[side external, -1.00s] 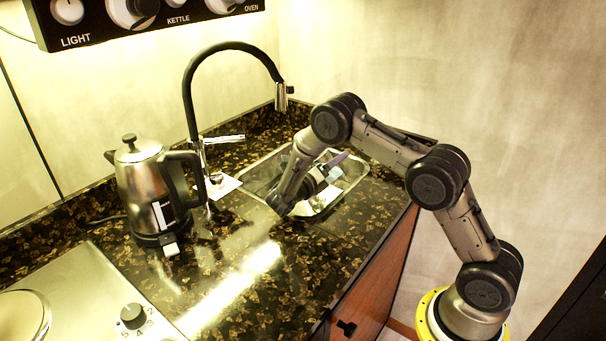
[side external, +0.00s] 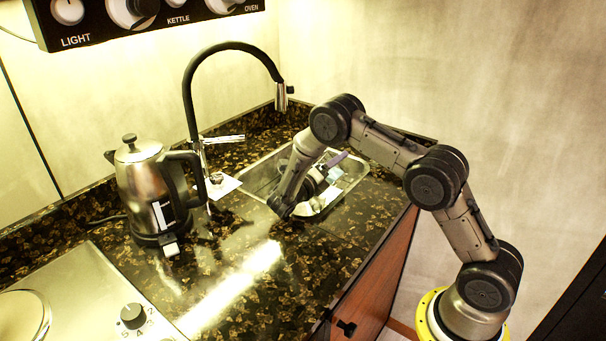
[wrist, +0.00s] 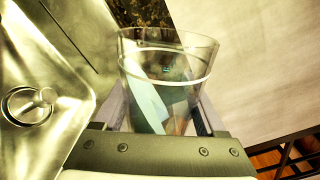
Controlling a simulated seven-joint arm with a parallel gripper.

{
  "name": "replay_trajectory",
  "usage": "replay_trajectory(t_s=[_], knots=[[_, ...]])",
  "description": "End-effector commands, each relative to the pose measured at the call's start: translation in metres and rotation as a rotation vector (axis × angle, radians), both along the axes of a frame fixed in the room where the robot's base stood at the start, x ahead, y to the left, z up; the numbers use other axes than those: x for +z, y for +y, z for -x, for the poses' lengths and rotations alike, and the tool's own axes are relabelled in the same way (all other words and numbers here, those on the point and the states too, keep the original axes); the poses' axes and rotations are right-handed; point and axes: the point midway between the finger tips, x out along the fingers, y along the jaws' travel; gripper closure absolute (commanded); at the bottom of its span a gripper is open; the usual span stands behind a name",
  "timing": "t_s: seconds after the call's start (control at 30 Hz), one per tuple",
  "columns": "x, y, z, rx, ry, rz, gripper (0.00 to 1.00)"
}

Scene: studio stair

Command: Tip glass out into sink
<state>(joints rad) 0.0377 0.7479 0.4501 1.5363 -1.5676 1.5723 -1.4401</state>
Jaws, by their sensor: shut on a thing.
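A clear glass (wrist: 166,62) stands between the two fingers of my gripper (wrist: 163,108) in the wrist view. The jaws are shut on its sides, and its open rim points away from the wrist. A pale green and white shape shows through its wall; I cannot tell whether it is inside or behind. In the side view my gripper (side external: 326,176) is over the metal sink (side external: 258,178), and the wrist largely hides the glass. The sink also shows at the left of the wrist view, with its round drain (wrist: 28,105).
A black tap (side external: 188,100) arches behind the sink. A steel kettle (side external: 140,190) stands on the dark speckled counter (side external: 300,262) to the left. A small item lies on a white card (side external: 222,187) beside the sink. A hob (side external: 85,300) is at front left.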

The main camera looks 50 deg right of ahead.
Motion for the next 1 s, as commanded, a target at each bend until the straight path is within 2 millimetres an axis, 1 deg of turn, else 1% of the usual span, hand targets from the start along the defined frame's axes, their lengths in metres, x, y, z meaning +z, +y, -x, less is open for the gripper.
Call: replay_trajectory(t_s=[0.5, 1.0], knots=[[-0.0016, 0.0007, -0.0001, 0.000, 0.068, -0.001, 1.00], [0.0035, 0.0007, -0.0008, 0.000, 0.136, -0.004, 1.00]])
